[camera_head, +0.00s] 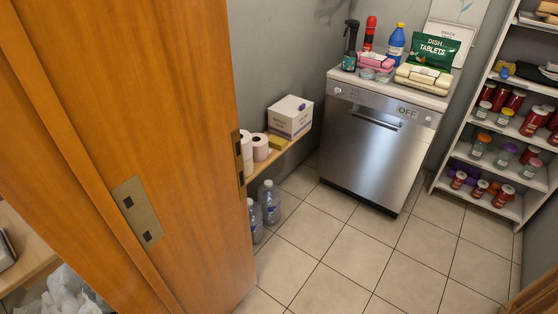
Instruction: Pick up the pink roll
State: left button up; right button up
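A pale pink roll (260,147) stands on a low wooden shelf (262,165) against the grey wall, left of the dishwasher. Its left side is close to a white roll (246,152), which the wooden door partly hides. I cannot tell whether the two rolls touch. Neither of my grippers is in view.
A wooden door (200,120) fills the left side. A white box (290,117) is on the low shelf, with bottles (269,201) on the floor below. A dishwasher (375,145) and a stocked white rack (484,154) stand behind free tiled floor (350,255).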

aim_at(257, 147)
jog(key=i+l+u, duration=0.15)
jog(key=i, duration=0.15)
jog(key=i+l+u, duration=0.2)
jog(key=i, duration=0.15)
jog(key=i+l+u, duration=0.1)
jog(key=l, duration=0.2)
jog(key=i+l+u, duration=0.2)
jog(key=i+l, duration=0.15)
jog(key=l, duration=0.3)
jog(key=i+l+u, duration=0.1)
jog(key=l, duration=0.25)
jog(key=i+l+u, duration=0.1)
jog(key=l, duration=0.25)
